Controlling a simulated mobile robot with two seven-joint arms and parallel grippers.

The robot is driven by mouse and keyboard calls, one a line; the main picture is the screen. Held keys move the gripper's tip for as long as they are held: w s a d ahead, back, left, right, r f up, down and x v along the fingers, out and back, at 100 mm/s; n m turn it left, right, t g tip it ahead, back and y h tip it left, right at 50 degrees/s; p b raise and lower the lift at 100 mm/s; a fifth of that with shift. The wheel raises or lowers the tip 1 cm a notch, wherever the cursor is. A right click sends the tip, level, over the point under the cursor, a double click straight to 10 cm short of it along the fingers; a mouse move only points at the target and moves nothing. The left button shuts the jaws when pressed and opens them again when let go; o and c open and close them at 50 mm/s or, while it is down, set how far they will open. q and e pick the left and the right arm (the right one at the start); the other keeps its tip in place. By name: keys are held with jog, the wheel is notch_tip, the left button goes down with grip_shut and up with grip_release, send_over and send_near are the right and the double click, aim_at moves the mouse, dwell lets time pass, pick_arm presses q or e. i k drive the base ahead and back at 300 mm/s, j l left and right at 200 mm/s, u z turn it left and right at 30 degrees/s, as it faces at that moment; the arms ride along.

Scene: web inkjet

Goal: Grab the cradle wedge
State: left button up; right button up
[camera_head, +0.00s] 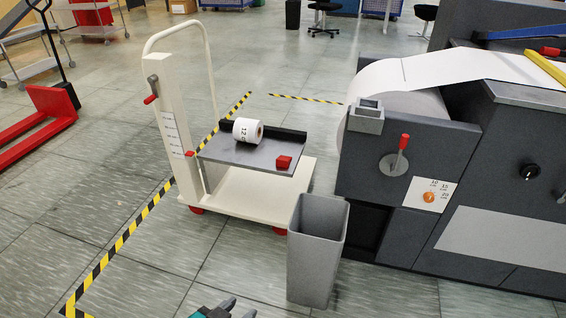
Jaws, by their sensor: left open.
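My left gripper (241,308) shows only at the bottom edge, open and empty, well in front of the cart and apart from the block. Most of it is cut off by the frame. My right gripper is not in view.
The cream cart (245,192) has a tall post and handle at its left. A grey bin (318,250) stands in front of the cart's right side. The dark printing machine (460,200) fills the right. Floor left of the bin is clear, crossed by yellow-black tape (125,235).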

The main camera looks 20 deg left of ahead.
aim_at(284, 162)
jog(key=i+j, duration=0.15)
jog(key=j, duration=0.25)
jog(key=i+j, duration=0.2)
jog(key=j, duration=0.2)
jog(key=i+j, duration=0.15)
jog(key=j, duration=0.3)
jog(key=i+j, duration=0.2)
jog(key=j, duration=0.2)
jog(key=i+j, duration=0.15)
jog(key=j, duration=0.25)
jog(key=u, duration=0.05)
